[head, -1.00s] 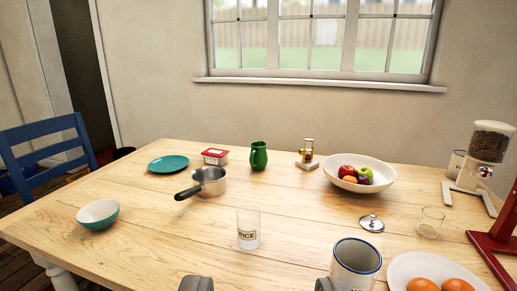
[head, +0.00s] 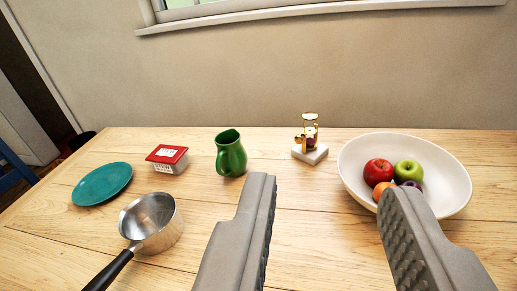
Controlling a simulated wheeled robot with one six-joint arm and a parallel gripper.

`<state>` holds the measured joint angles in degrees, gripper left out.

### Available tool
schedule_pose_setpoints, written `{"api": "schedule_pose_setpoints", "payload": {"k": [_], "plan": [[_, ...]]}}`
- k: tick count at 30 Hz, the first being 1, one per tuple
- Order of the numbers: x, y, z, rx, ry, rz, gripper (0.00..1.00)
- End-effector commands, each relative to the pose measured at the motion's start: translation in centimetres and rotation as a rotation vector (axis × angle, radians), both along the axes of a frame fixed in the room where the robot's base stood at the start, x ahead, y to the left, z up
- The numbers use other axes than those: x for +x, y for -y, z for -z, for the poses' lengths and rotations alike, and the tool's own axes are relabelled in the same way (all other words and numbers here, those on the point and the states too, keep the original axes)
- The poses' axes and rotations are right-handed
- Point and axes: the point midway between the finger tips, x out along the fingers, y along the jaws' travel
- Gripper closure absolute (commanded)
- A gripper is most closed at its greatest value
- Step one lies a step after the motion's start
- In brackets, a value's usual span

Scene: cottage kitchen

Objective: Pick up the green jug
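The green jug (head: 232,155) stands upright on the wooden table, left of the picture's middle, with its handle toward the left. My gripper (head: 325,195) is open and empty, its two grey fingers wide apart in the lower part of the head view. The jug is beyond the left finger's tip and a little to its left, apart from it. Nothing hides the jug.
A saucepan (head: 151,222), a red-lidded tub (head: 168,159) and a teal plate (head: 102,184) lie left of the jug. A brass hourglass-like scale (head: 310,138) stands to its right. A white fruit bowl (head: 447,180) is partly behind the right finger. Bare table lies in front of the jug.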

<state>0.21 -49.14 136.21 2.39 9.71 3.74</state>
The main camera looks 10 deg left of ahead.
Motion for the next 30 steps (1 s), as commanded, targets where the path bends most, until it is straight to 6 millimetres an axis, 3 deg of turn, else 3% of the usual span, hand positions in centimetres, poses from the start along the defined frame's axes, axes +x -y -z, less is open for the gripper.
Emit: {"api": "schedule_pose_setpoints", "payload": {"k": [14,30], "plan": [[11.9,-2.0,6.0,0.729,-0.492,0.128,0.64],[23.4,-7.0,13.3,1.5,-1.083,0.467,0.64]]}}
